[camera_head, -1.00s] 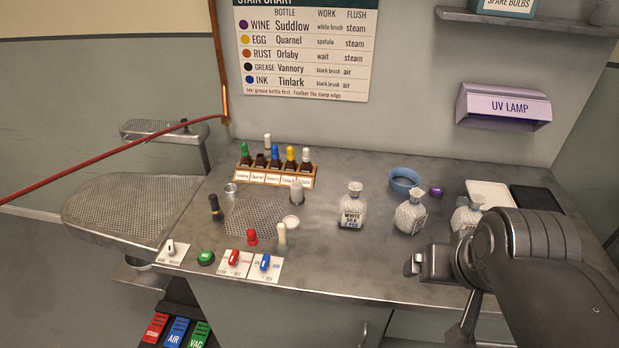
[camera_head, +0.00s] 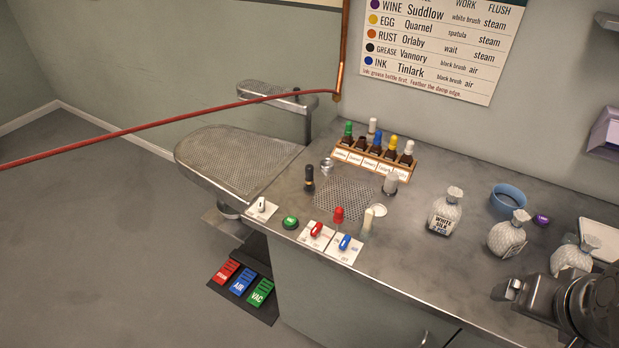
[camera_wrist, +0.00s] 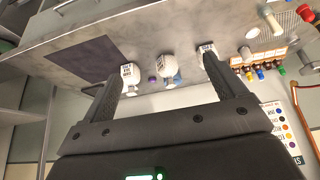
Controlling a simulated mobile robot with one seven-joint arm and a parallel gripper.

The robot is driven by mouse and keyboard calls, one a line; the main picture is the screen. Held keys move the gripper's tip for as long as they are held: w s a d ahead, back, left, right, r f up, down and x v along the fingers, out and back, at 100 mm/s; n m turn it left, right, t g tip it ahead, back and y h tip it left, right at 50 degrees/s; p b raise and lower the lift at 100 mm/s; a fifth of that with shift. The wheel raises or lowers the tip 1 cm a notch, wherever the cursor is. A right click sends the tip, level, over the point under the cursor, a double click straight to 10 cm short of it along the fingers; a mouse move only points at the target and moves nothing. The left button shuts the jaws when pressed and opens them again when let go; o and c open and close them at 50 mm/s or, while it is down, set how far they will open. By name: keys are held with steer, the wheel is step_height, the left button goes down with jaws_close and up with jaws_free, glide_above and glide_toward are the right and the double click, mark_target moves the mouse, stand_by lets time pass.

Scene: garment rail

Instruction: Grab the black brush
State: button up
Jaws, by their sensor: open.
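The black brush (camera_head: 309,180) looks like a small dark upright piece with a pale band, standing on the grey bench at the left edge of a perforated patch. I cannot make it out in the wrist view. My gripper (camera_head: 508,290) is at the lower right of the head view, over the bench's front right, well to the right of the brush. In the wrist view my gripper (camera_wrist: 160,68) has its two fingers wide apart with nothing held between them; white bottles show beyond them.
White bottles (camera_head: 445,212) stand between my gripper and the brush. A rack of small bottles (camera_head: 375,164) is behind the perforated patch. A cream-coloured piece (camera_head: 367,222), a red piece (camera_head: 338,215) and switches (camera_head: 316,231) are at the front. A red hose (camera_head: 180,118) crosses above the board.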

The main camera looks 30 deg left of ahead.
steer(key=c, duration=0.9)
